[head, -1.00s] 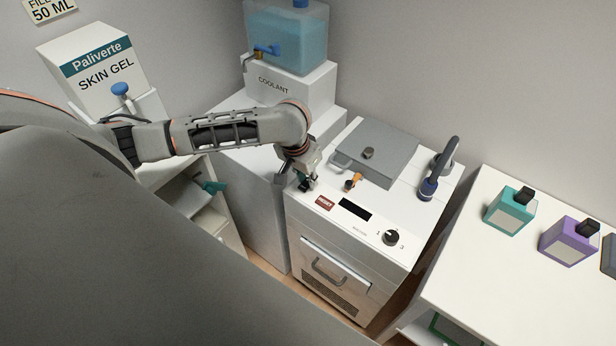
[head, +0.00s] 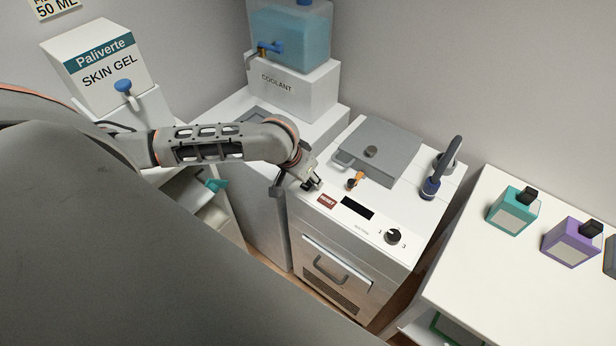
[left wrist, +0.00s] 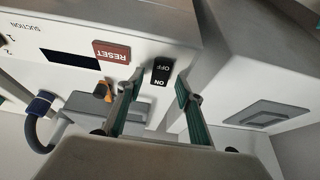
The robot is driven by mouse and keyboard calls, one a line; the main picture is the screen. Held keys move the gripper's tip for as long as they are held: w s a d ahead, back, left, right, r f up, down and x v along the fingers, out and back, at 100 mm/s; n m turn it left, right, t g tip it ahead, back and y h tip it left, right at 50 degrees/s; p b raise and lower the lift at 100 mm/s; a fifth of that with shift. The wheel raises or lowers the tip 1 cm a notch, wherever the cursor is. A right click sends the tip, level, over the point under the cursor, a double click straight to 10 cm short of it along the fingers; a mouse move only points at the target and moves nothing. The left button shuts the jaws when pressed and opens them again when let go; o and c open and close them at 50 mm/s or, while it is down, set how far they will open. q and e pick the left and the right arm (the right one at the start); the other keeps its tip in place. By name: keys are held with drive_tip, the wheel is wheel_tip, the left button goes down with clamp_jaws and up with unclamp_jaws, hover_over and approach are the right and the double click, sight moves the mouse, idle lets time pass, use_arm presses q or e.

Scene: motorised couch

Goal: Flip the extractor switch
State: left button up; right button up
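The extractor switch is a small black rocker marked ON and OFF (left wrist: 161,73) on the white top of the machine (head: 318,226), beside the red RESET label (left wrist: 112,52). My left gripper (left wrist: 158,84) is open and empty. In the left wrist view its two green-padded fingers stand apart, one on each side of the switch; I cannot tell whether either touches it. My right gripper is not in view.
A small orange lever (head: 358,177), a grey lid (head: 378,150), a dark-blue-ended hose handle (head: 431,187) and a black dial (head: 392,236) are on the machine top. A coolant tank (head: 290,40) stands behind. A side table with bottles (head: 513,210) is at right.

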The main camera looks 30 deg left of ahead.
use_arm(q)
drive_tip(key=v, duration=1.2)
idle(0.4)
drive_tip(key=d+f+m+t+h, duration=0.1)
drive_tip(key=d+f+m+t, duration=0.15)
drive_tip(key=d+m, duration=0.45)
drive_tip(key=s+a+f+y, duration=0.2)
drive_tip(key=s+a+y, duration=0.1)
drive_tip(key=s+a, duration=0.35)
drive_tip(key=s+a+f+y, duration=0.3)
drive_tip(key=s+a, duration=0.2)
drive_tip(key=s, duration=0.2)
drive_tip(key=w+d+f+n+t+h, duration=0.1)
drive_tip(key=d+f+n+t+h, duration=0.2)
drive_tip(key=d+f, duration=1.1)
drive_tip(key=shift+w+f+n+h, duration=0.4)
drive_tip(key=shift+f+h, duration=0.7)
drive_tip(key=shift+h, duration=0.7)
